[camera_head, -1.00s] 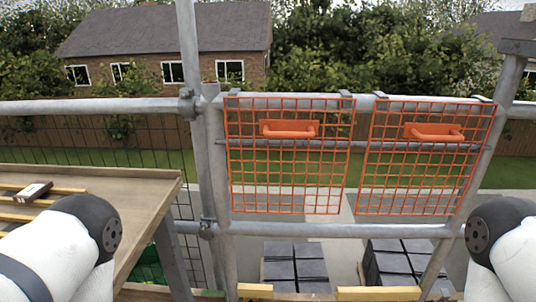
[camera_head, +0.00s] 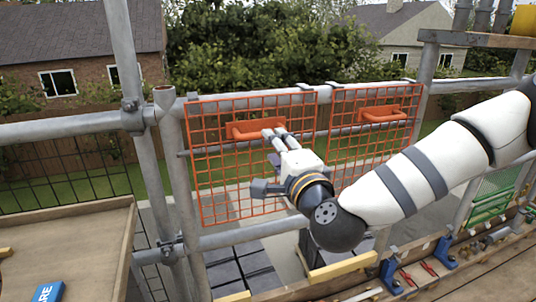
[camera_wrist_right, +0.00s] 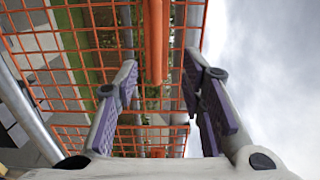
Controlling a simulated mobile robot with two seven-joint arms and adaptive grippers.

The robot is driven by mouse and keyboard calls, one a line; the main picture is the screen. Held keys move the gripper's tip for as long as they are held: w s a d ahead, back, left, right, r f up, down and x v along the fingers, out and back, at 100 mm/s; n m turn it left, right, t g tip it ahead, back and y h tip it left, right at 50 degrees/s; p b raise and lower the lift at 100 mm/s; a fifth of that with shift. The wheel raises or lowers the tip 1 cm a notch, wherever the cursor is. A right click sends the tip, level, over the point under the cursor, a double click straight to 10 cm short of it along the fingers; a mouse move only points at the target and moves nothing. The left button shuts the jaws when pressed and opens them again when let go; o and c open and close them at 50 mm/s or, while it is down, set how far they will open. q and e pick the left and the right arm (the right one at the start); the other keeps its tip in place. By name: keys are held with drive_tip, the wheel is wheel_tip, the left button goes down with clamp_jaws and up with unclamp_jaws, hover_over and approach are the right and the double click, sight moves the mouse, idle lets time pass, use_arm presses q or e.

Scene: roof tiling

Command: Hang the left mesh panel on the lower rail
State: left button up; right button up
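The left mesh panel (camera_head: 222,168) is an orange wire grid hanging by dark hooks from the upper rail (camera_head: 75,127). Its orange handle (camera_head: 246,130) faces me. The lower rail (camera_head: 236,238) is a grey tube running below the panel. My right gripper (camera_head: 275,134) reaches in from the right, in front of the panel, its fingertips near the right end of the handle. In the right wrist view, the fingers (camera_wrist_right: 162,65) are spread apart, with the orange handle bar (camera_wrist_right: 155,40) showing between and beyond them; contact is not clear. My left gripper is out of view.
A second orange panel (camera_head: 350,150) hangs just right, behind my right arm. Scaffold posts (camera_head: 128,85) stand at the left. A wooden table (camera_head: 75,232) is at lower left, and a plank with tools (camera_head: 470,275) at lower right.

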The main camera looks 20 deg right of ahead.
drive_tip(key=w, duration=0.3)
drive_tip(key=w+b, duration=0.1)
drive_tip(key=w, duration=0.2)
drive_tip(key=w+b, duration=0.1)
drive_tip(key=w, duration=0.2)
drive_tip(key=shift+w+a+f, duration=0.1)
drive_tip(key=shift+a+f, duration=0.1)
drive_tip(key=shift+f, duration=0.1)
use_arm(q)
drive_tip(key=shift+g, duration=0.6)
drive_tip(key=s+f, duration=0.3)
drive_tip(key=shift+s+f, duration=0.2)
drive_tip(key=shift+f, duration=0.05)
use_arm(e)
clamp_jaws()
drive_tip(key=shift+r, duration=0.1)
drive_tip(key=shift+r, duration=0.1)
